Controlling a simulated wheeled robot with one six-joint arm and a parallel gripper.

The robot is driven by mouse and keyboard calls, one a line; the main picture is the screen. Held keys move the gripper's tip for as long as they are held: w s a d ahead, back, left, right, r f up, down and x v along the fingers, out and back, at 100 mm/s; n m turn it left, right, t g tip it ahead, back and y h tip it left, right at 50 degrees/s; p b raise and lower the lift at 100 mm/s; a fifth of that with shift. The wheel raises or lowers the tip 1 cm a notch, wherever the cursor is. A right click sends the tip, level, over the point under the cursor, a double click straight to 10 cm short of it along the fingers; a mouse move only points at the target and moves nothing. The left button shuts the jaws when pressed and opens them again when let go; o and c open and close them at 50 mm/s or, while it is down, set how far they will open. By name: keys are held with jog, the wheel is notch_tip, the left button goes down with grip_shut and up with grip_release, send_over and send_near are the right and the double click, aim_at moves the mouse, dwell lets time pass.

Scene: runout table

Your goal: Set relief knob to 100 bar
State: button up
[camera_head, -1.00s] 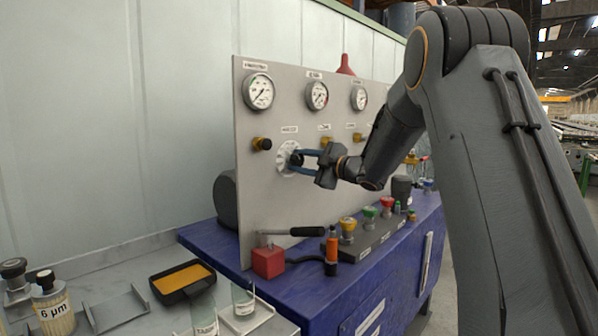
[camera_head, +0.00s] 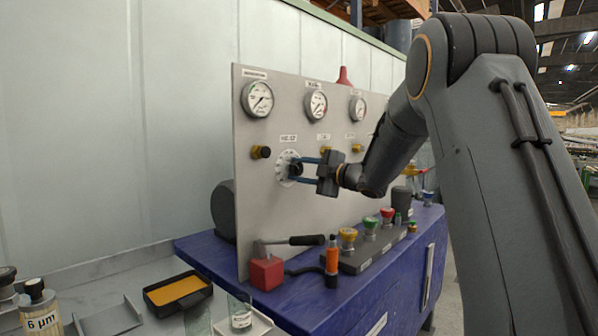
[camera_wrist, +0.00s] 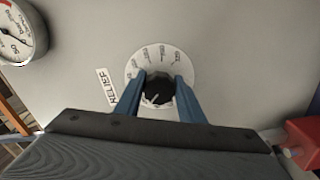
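The black relief knob (camera_wrist: 158,90) sits on a white numbered dial (camera_wrist: 186,64) on the grey panel, beside a label reading RELIEF (camera_wrist: 107,88). A light pointer mark shows on the knob's lower left in the wrist view. My gripper (camera_wrist: 160,80) has its two blue fingers on either side of the knob, tips close to the panel. Little or no gap shows between fingers and knob, but I cannot tell if they press on it. In the head view my gripper (camera_head: 301,169) reaches the knob (camera_head: 295,168) from the right. The exact dial reading is unclear.
Gauges, including the left one (camera_head: 257,99), line the panel top. Below, on the blue bench (camera_head: 350,295), are a red block (camera_head: 266,273), a black-handled tool (camera_head: 305,240) and an orange bottle (camera_head: 332,256).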

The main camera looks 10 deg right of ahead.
jog(key=o, duration=0.4)
jog(key=shift+c, duration=0.2)
jog(key=b+v, duration=0.1)
jog(key=v, duration=0.6)
jog(key=shift+s+d, duration=0.25)
jog(key=shift+s, duration=0.05)
